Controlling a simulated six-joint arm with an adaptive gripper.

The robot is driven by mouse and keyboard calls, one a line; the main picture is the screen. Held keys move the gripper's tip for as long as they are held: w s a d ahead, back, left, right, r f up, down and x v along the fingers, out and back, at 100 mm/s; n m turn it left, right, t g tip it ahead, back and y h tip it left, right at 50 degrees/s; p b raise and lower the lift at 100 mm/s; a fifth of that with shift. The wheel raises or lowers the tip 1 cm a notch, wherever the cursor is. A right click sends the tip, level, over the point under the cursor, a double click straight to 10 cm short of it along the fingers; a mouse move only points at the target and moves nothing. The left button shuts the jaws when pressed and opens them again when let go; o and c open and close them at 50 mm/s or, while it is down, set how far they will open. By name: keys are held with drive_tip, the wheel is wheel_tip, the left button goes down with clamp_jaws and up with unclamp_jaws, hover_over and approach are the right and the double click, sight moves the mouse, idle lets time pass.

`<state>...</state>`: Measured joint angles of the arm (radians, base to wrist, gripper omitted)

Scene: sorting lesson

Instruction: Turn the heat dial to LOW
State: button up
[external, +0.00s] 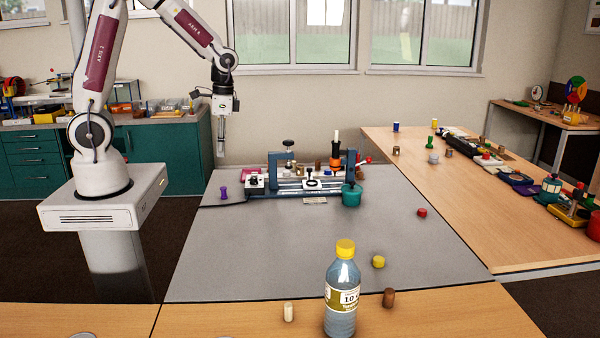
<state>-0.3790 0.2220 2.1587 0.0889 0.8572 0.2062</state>
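My gripper (221,150) hangs pointing down above the back left of the grey table mat (320,245), clear of everything on it. Its fingers look slim and close together, but I cannot tell whether they are open or shut. A blue-framed apparatus (288,192) stands at the back of the mat, to the right of and below my gripper. On its front is a white plate with a dark round knob (312,183), which may be the heat dial. Its markings, the word LOW and its pointer are too small to read.
A yellow-capped bottle (342,290) stands in front. The mat's middle is mostly clear.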

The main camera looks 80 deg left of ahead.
drive_tip(key=m, duration=0.2)
hover_over(254, 180)
drive_tip(key=s, duration=0.4)
wheel_tip(254, 180, down, 6)
drive_tip(key=w+m, duration=0.1)
drive_tip(key=w+a+m+t, duration=0.1)
drive_tip(key=w, duration=0.1)
drive_tip(key=shift+f, duration=0.15)
drive_tip(key=shift+w+a+m, duration=0.15)
drive_tip(key=shift+w+m, duration=0.25)
drive_tip(key=shift+m, duration=0.3)
drive_tip(key=shift+f, duration=3.8)
clamp_jaws()
